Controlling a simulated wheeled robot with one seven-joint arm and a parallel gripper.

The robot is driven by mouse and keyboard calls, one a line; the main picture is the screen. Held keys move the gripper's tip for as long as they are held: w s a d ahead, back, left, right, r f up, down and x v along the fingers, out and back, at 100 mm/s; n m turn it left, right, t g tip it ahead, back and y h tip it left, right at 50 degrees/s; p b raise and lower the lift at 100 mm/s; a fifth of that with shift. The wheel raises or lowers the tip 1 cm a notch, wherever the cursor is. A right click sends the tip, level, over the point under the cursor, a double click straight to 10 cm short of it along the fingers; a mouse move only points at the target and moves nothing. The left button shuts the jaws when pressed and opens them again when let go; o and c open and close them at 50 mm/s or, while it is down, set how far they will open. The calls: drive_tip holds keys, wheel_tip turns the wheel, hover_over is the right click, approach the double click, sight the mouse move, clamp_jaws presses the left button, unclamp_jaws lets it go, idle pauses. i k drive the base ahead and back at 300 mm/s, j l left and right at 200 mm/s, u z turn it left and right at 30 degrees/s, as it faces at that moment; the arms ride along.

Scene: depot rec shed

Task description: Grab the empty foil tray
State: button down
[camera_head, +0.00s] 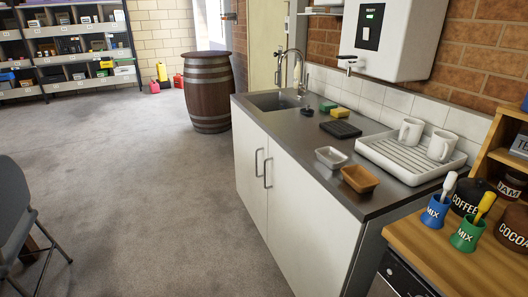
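A small silver foil tray (331,157) sits on the dark grey counter, near its front edge. Its inside looks empty. A brown tray (360,179) of similar shape sits just to its right and nearer to me; I cannot tell whether it holds anything or is simply brown. My gripper is not in view.
The counter (294,131) holds a sink (277,101), sponges (339,113), a black mat (341,129) and a white drying rack (400,160) with two mugs. A wooden bench (440,258) with jars stands right. A barrel (208,92) and chair (12,210) border the clear floor.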

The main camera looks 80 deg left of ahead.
sight(333, 158)
drive_tip(key=u, duration=1.9)
drive_tip(key=i+u, duration=0.35)
drive_tip(key=i, duration=0.9)
